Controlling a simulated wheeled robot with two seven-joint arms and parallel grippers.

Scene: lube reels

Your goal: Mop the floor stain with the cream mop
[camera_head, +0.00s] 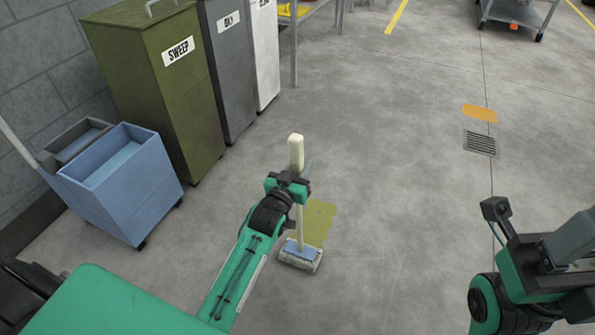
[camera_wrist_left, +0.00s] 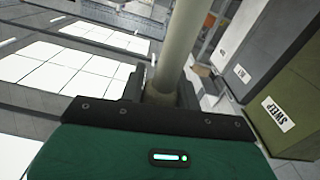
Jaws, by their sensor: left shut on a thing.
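The cream mop stands nearly upright in the head view, with a cream handle (camera_head: 296,152) and a pale head with a blue top (camera_head: 301,255) on the floor. My left gripper (camera_head: 291,185) is shut around the handle below its thick top end. The handle (camera_wrist_left: 182,50) also shows between the fingers in the left wrist view. The yellow-green floor stain (camera_head: 319,220) lies just behind and right of the mop head; the mop head is at its near edge and may hide part of it.
A blue mop bucket (camera_head: 125,185) stands at the left. Olive, grey and white bins, the olive one marked SWEEP (camera_head: 165,100), line the wall. A floor drain (camera_head: 480,143) and an orange patch (camera_head: 480,113) lie at the right. The floor around the stain is clear.

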